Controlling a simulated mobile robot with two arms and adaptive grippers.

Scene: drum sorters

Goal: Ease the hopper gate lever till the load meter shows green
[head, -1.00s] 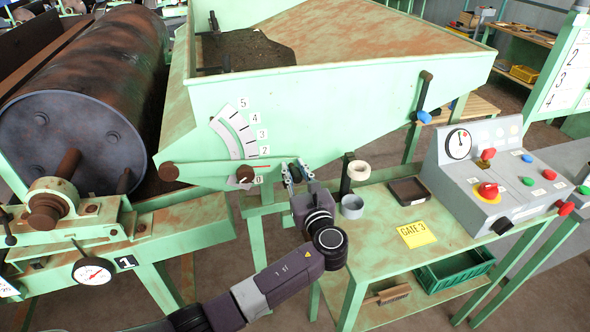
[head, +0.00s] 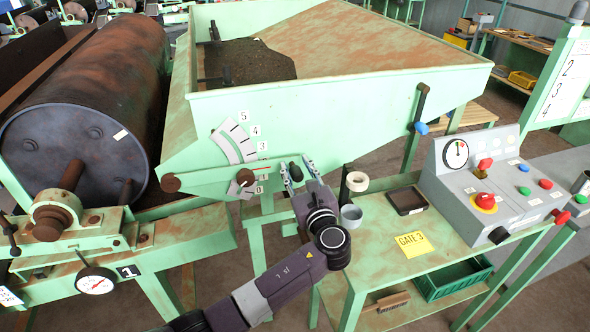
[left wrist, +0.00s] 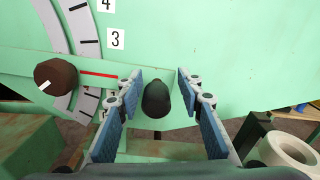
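The gate lever is a pale green bar (head: 222,179) on the hopper's front, with a brown pivot at its left end. Its dark rounded knob (left wrist: 157,98) is at the right end. My left gripper (head: 298,173) is open, its blue-padded fingers on either side of the knob with a gap on both sides in the left wrist view (left wrist: 158,112). The lever crosses the low part of the numbered scale (head: 236,145), below 3. A round dial (head: 456,154) on the grey console has coloured marks; its exact reading is too small to tell. My right gripper is not in view.
The green hopper (head: 330,120) holds dark material. A bench (head: 375,250) below carries a tape roll (head: 357,181), a grey cup (head: 351,216), a dark tray (head: 407,200) and a yellow GATE 3 card (head: 413,244). A large rusty drum (head: 95,90) lies at left.

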